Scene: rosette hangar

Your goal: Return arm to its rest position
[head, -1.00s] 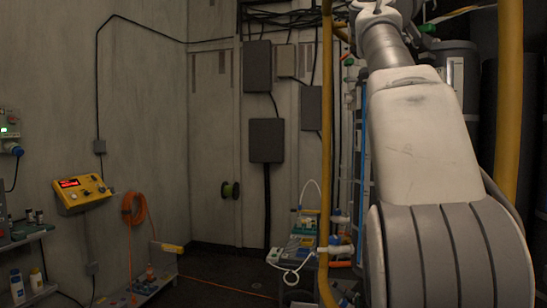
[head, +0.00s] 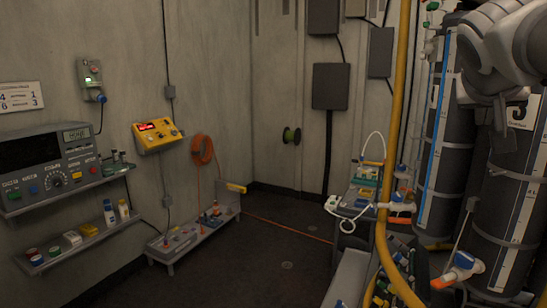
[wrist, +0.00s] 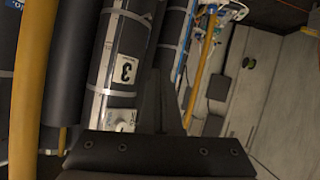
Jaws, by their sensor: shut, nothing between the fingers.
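My arm (head: 500,50) shows at the upper right of the head view, in front of the dark cylinders. In the wrist view, my gripper (wrist: 165,95) shows as a dark narrow shape rising from the dark mount at the bottom edge. Its fingers are together and hold nothing. No loose thing touches it.
Dark strapped cylinders (head: 505,200) stand close on the right, behind a yellow pipe (head: 391,150). One cylinder in the wrist view bears a 3 label (wrist: 124,69). A shelf with an instrument (head: 45,168) is at left. The middle floor (head: 240,265) is clear.

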